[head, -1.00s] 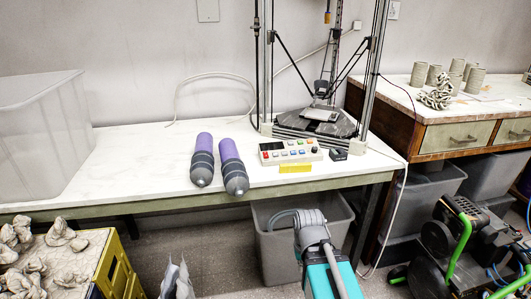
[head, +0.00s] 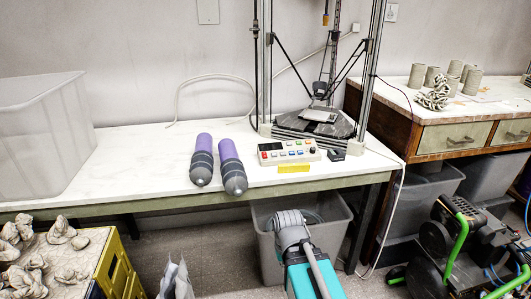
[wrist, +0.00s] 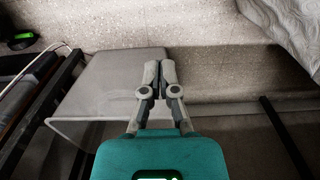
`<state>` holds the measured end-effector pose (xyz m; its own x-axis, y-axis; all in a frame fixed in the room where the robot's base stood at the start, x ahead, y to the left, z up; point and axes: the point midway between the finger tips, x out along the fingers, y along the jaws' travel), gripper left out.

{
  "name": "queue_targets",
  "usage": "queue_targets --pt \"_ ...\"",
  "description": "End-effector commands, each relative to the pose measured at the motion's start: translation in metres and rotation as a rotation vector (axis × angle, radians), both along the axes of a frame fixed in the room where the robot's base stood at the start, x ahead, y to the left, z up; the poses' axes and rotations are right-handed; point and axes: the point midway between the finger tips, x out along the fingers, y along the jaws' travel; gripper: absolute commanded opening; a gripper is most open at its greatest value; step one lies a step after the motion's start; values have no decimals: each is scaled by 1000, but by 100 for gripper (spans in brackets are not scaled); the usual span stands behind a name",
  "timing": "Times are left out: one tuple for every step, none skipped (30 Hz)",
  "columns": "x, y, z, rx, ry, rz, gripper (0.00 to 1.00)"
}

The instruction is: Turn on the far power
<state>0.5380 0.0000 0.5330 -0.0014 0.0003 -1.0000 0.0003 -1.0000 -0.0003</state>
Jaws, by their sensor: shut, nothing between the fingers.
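A beige control box (head: 288,152) with several coloured buttons and a knob sits near the front edge of the white table. A small black box (head: 336,155) sits just to its right. A white wall plate (head: 391,12) is high on the wall at the right. I cannot tell which of these is the far power, or whether any is on. In the wrist view my gripper (wrist: 160,76) is shut and empty, with both fingers together, over the floor and a grey bin. In the head view I cannot make out its fingertips; my arm is below the table's front edge.
Two purple and grey cylinders (head: 232,168) lie left of the control box, with a yellow label (head: 293,169) in front of it. A tall delta-frame machine (head: 315,124) stands behind. A grey bin (head: 335,245) is under the table. A clear tub (head: 40,135) stands at left.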

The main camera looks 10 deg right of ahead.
Motion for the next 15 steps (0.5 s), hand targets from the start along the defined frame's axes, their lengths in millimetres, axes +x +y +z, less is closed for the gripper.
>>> queue_targets --pt "0 0 1 0 0 1 0" --pt "1 0 1 0 0 3 0" --pt "1 0 2 0 -1 6 0" --pt "2 0 4 0 -1 10 0" --pt "3 0 6 0 -2 14 0" --pt "5 0 8 0 -3 22 0" --pt "7 0 11 0 -4 30 0" --pt "8 0 14 0 -5 40 0" --pt "11 1 19 0 -7 57 0" --pt "14 3 23 0 -9 73 0" --pt "17 4 27 0 -11 90 0" --pt "21 4 34 -1 -14 112 0" --pt "24 4 39 -1 -16 130 0" --pt "28 4 44 -1 -18 150 0" --pt "33 4 52 -2 -21 177 0"
